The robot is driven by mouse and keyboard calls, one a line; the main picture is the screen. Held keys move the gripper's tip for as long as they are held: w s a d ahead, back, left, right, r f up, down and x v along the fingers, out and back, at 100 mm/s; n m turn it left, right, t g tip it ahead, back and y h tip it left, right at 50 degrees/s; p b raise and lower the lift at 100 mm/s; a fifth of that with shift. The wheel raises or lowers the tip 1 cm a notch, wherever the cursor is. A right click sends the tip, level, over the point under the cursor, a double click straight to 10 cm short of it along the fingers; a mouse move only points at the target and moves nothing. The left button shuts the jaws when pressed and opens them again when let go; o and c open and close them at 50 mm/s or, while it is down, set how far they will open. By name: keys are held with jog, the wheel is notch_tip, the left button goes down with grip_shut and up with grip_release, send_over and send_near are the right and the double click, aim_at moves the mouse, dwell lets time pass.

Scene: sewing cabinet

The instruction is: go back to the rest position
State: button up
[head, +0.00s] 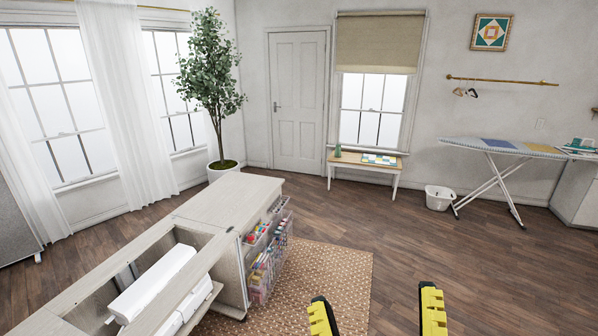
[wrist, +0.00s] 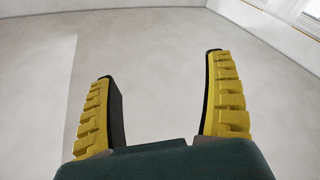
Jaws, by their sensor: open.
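My gripper (head: 377,300) shows at the bottom of the head view, right of the middle. Its two yellow and black fingers stand apart with nothing between them. In the wrist view my gripper (wrist: 160,75) is also open and empty, with a plain pale wall or ceiling surface beyond the fingers. It is not touching anything that I can see. The rest of my arm is out of view.
The sewing cabinet (head: 222,200) stands at the lower left, with clear bins (head: 266,262) of colored supplies on its side. A patterned rug (head: 335,275) lies beside it. An ironing board (head: 505,148) and a white basket (head: 439,198) stand at the right. The wooden floor (head: 490,255) between is clear.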

notch_tip(320, 180, up, 25)
jog(key=m+t+p, duration=0.1)
jog(key=m+p, duration=0.3)
jog(key=p, duration=1.8)
jog(key=shift+s+a+f+p, duration=0.15)
jog(key=shift+s+p, duration=0.25)
jog(key=shift+s, duration=0.05)
